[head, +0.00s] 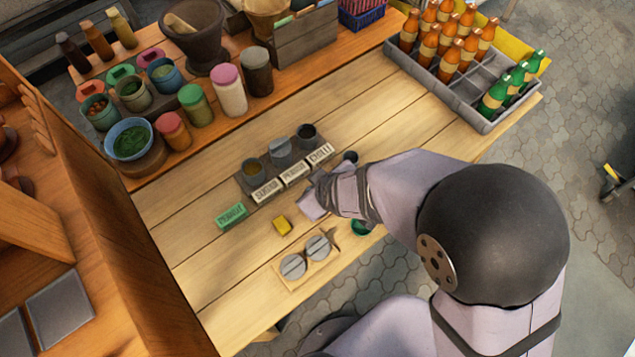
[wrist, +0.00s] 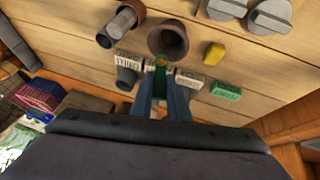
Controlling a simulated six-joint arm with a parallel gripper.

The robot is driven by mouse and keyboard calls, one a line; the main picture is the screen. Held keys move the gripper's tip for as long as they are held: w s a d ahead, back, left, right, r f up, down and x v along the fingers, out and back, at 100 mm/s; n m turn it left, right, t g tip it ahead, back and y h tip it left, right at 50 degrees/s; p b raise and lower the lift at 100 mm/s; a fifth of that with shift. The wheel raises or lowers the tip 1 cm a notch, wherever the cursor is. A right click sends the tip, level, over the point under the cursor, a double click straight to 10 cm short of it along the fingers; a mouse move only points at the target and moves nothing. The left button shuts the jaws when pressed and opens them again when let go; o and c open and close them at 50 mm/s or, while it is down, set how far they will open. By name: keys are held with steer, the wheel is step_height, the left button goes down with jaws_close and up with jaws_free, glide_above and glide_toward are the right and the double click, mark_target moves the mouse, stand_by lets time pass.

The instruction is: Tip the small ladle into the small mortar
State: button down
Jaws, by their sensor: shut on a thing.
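My gripper (wrist: 162,88) is shut on a small green thing, apparently the small ladle (wrist: 160,68), with a yellowish patch at its top. Most of the ladle is hidden between the fingers. A brown, round-mouthed vessel, apparently the small mortar (wrist: 168,38), is just beyond the fingertips in the wrist view. I cannot tell whether the ladle touches it or is over its mouth. In the head view my gripper (head: 311,200) is low over the table beside the label blocks, and my arm hides the mortar and the ladle.
Label blocks (head: 293,174) stand before several small cups (head: 281,150). A green block (head: 231,215), yellow block (head: 283,226) and wooden tray with grey discs (head: 293,265) lie nearby. A dark cylinder (wrist: 120,22) is beside the mortar. A bottle crate (head: 465,110) stands at the back right.

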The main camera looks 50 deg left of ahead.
steer(key=shift+s+d+f+t+y+b, duration=0.15)
steer(key=shift+d+f+t+y+b, duration=0.3)
steer(key=shift+b, duration=1.45)
steer(key=shift+s+d+f+t+y+b, duration=0.1)
steer(key=shift+s+f+t+y+b, duration=0.4)
steer(key=shift+b, duration=1.45)
steer(key=shift+w+d+f+t+y+b, duration=0.25)
steer(key=shift+y+b, duration=0.5)
steer(key=shift+b, duration=1.15)
steer(key=y+b, duration=0.1)
steer(key=b, duration=0.5)
steer(key=f+y+b, duration=0.1)
steer(key=b, duration=0.5)
steer(key=shift+s+d+t, duration=0.2)
steer(key=shift+d+t, duration=0.1)
steer(key=shift+s+d+f+n+t+y+b, duration=0.3)
steer(key=shift+d+f+y+b, duration=0.35)
steer(key=shift+b, duration=3.85)
steer(key=shift+a+r+p, duration=0.25)
steer(key=shift+r+p, duration=0.05)
